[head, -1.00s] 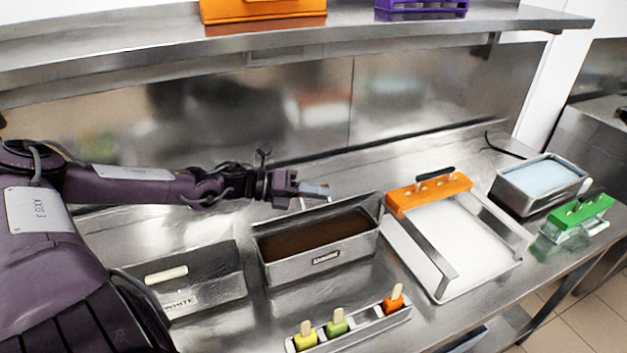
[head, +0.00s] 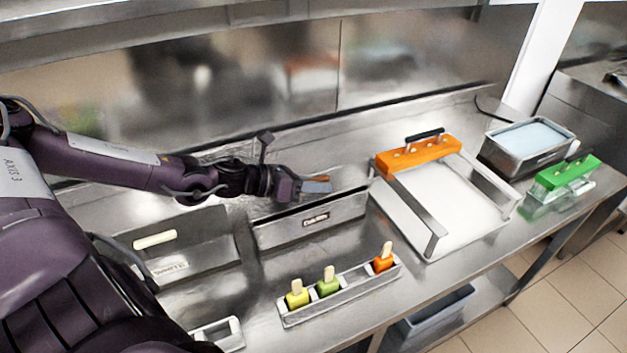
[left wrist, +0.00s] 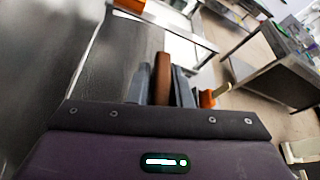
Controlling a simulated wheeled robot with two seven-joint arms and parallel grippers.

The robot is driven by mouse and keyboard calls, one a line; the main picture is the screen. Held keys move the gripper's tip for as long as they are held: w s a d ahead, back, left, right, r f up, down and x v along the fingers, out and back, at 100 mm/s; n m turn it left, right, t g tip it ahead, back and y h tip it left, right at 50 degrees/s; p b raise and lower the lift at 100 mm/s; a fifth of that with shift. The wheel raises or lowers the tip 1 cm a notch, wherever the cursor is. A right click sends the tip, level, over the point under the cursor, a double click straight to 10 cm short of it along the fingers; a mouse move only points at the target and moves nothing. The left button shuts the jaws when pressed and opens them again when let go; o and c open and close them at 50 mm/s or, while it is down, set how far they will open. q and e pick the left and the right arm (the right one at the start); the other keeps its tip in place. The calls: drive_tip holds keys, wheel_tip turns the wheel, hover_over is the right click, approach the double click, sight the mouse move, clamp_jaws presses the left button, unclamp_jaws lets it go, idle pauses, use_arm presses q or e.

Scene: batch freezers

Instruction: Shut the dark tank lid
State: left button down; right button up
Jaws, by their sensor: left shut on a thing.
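The dark tank (head: 335,220) is a steel box with a small dark label on its front, at the middle of the counter in the head view. Its grey lid (head: 290,208) now lies over the opening, hiding the brown contents. A thin dark line shows along the front edge; I cannot tell if the lid is fully flush. My left gripper (head: 316,184) is at the back right of the lid, shut on its brown handle (head: 318,178). In the left wrist view the handle (left wrist: 163,72) stands between the two fingers. My right gripper is not in view.
A closed tank with a cream handle (head: 155,240) is at left. A rack of popsicles (head: 340,292) stands in front. A white tray with an orange mould (head: 418,153), a blue-filled bin (head: 528,138) and a green mould (head: 567,175) are at right.

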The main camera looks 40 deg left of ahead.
use_arm(q)
drive_tip(key=shift+s+d+f, duration=0.25)
drive_tip(key=shift+f, duration=0.25)
drive_tip(key=shift+s+d+f, duration=0.2)
drive_tip(key=shift+f, duration=0.4)
drive_tip(key=c, duration=1.4)
unclamp_jaws()
drive_tip(key=shift+s+a+r+g, duration=0.1)
drive_tip(key=shift+a+r+g, duration=0.1)
drive_tip(key=shift+a+g, duration=0.1)
drive_tip(key=b+v, duration=0.1)
drive_tip(key=v, duration=0.6)
drive_tip(key=shift+s+r, duration=0.15)
